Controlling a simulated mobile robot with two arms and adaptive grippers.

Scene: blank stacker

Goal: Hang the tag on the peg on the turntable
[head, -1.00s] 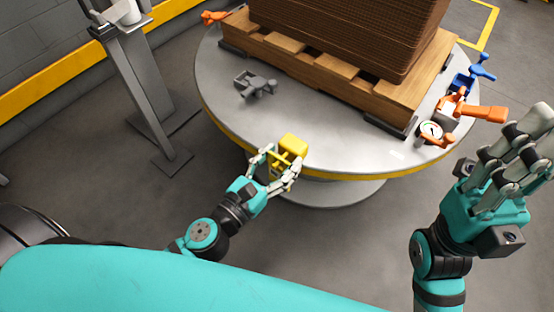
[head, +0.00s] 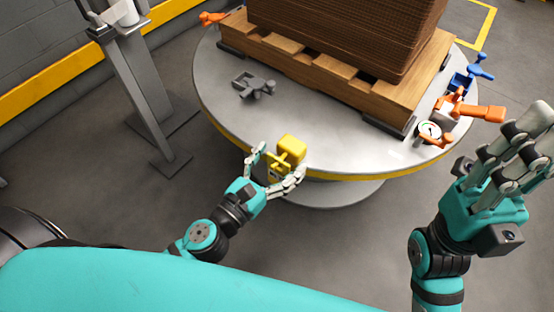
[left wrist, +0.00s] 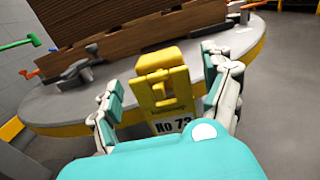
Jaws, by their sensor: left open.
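The yellow peg block (head: 291,147) stands at the near rim of the turntable (head: 320,130). In the left wrist view, the peg block (left wrist: 160,62) is at the centre. A yellow tag (left wrist: 172,124) with dark printing, like "NO 73", appears to hang upright just below and in front of it. Whether its hole is fully around the peg cannot be seen clearly. My left gripper (head: 277,164) is open, with its fingers apart on both sides of the tag and peg; it also shows in the left wrist view (left wrist: 165,95). My right gripper (head: 520,148) is open and empty at the right.
A wooden pallet (head: 335,79) with stacked brown sheets (head: 350,30) sits on the turntable. A grey clamp (head: 254,86), orange clamp (head: 480,111), blue clamp (head: 472,75) and a round gauge (head: 430,130) lie around it. A grey stand (head: 140,90) is at the left.

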